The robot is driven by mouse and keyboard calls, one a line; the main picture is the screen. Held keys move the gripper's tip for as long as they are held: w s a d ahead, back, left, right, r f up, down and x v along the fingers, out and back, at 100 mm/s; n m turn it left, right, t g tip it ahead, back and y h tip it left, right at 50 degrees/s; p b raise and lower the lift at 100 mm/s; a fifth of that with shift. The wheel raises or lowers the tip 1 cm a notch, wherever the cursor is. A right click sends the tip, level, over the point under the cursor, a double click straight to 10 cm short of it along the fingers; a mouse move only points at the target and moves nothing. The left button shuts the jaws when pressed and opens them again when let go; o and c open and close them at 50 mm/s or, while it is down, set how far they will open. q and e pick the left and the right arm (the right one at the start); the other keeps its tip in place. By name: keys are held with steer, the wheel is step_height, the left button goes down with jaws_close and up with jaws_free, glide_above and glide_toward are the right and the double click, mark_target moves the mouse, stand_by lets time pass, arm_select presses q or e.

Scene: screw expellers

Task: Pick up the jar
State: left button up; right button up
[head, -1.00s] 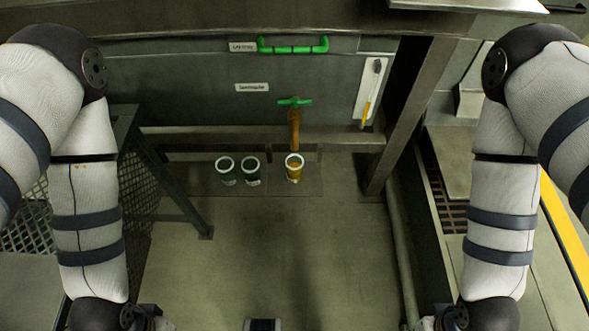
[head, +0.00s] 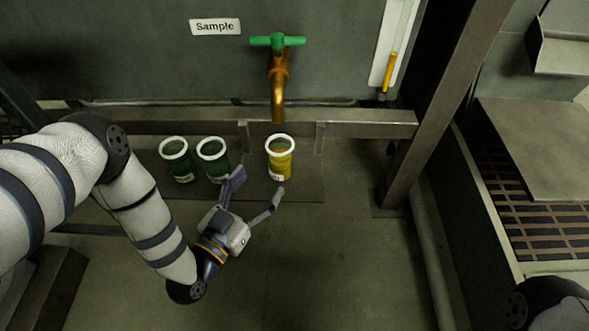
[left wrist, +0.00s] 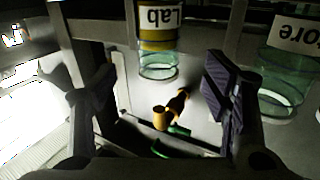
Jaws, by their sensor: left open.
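A jar with a white rim and yellow contents (head: 280,160) stands upright below a brass tap. In the left wrist view, which looks upside down, this jar (left wrist: 158,42) bears a "Lab" label and appears between the fingers, beyond them. Two dark green jars (head: 176,160) (head: 213,158) stand to its left; a greenish jar labelled "Store" (left wrist: 288,70) shows right of the fingers in the wrist view. My left gripper (head: 258,184) is open and empty, just in front of the yellow jar, not touching it. My right gripper is out of view.
The brass tap with a green handle (head: 278,70) hangs over the yellow jar. A metal beam (head: 360,124) runs behind the jars, and a slanted post (head: 435,110) stands to the right. The floor in front is clear.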

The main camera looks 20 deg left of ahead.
mark_target(274, 165)
arm_select(q)
steer(key=w+b, duration=0.1)
steer(key=w, duration=0.2)
steer(key=w+d+b, duration=0.1)
steer(key=w, duration=0.2)
steer(key=w+d+b, duration=0.1)
steer(key=w, duration=0.2)
steer(key=shift+w, duration=0.15)
steer(key=shift+r, duration=0.1)
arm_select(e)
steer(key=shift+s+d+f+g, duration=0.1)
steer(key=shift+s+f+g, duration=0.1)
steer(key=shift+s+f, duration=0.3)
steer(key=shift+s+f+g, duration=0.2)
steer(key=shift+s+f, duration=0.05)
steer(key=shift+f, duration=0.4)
arm_select(q)
steer(key=c, duration=1.4)
steer(key=shift+r, duration=0.1)
